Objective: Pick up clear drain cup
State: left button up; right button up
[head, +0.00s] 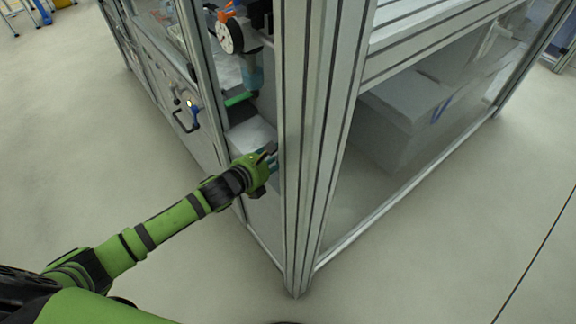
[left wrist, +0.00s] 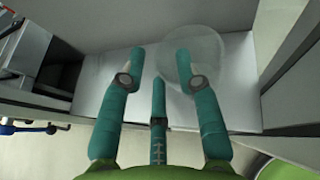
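The clear drain cup (left wrist: 207,48) shows in the left wrist view as a faint transparent round shape over a pale ledge (left wrist: 92,85). My left gripper (left wrist: 160,62) has three teal fingers, spread apart with nothing gripped between them. Its right finger overlaps the left part of the cup; I cannot tell whether they touch. In the head view the left gripper (head: 268,158) reaches into the machine's opening beside the corner post, which partly hides its fingers. I cannot make out the cup in the head view. My right gripper is not in view.
A thick aluminium corner post (head: 312,150) stands just right of the left gripper. A gauge (head: 231,36) and a hanging unit are above the opening. A dark door handle (head: 184,118) is to the left. The floor (head: 110,150) in front is clear.

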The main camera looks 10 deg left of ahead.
pick_arm(q)
grip_shut()
